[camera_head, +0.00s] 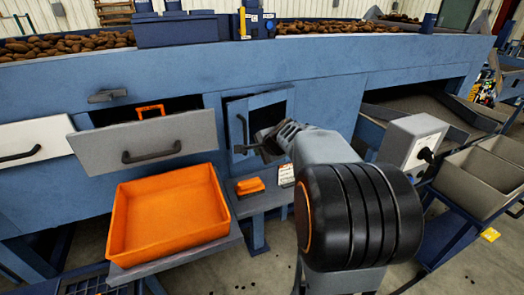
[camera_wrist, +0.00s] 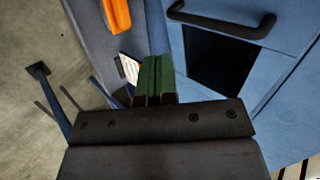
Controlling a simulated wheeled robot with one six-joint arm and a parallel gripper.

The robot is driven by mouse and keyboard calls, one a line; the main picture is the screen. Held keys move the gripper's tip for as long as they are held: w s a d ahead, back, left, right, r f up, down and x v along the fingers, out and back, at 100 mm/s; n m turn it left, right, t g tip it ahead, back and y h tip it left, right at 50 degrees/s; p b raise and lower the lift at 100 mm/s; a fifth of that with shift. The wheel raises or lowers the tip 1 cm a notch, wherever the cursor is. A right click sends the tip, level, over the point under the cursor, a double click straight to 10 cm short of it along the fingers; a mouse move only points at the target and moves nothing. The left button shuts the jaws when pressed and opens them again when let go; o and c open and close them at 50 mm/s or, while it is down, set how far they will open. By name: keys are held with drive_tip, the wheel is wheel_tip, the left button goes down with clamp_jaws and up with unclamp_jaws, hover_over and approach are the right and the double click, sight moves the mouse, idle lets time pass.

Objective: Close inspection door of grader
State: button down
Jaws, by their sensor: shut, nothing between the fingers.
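The inspection door (camera_head: 268,101) is a blue panel on the front of the blue grader (camera_head: 330,75). My gripper (camera_head: 263,138) is in front of the door's lower part, just right of the handle. Its green fingers (camera_wrist: 155,80) are shut and empty. Whether they touch the door is hidden.
A grey drawer (camera_head: 150,142) stands pulled out at left, above an orange tray (camera_head: 118,255). A small shelf (camera_head: 262,205) below the door carries an orange item (camera_head: 250,186) and a card (camera_head: 286,174). A grey control box (camera_head: 412,142) stands right of my arm.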

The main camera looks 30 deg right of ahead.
drive_tip(key=d+r+n+y, duration=0.2)
drive_tip(key=d+r+n, duration=0.1)
drive_tip(key=d+r, duration=0.25)
drive_tip(key=w+a+r+p+x, duration=0.1)
drive_tip(key=p+x, duration=0.2)
drive_tip(key=x, duration=0.9)
drive_tip(key=shift+w+y, duration=0.3)
drive_tip(key=shift+w, duration=0.1)
drive_tip(key=shift+a, duration=0.15)
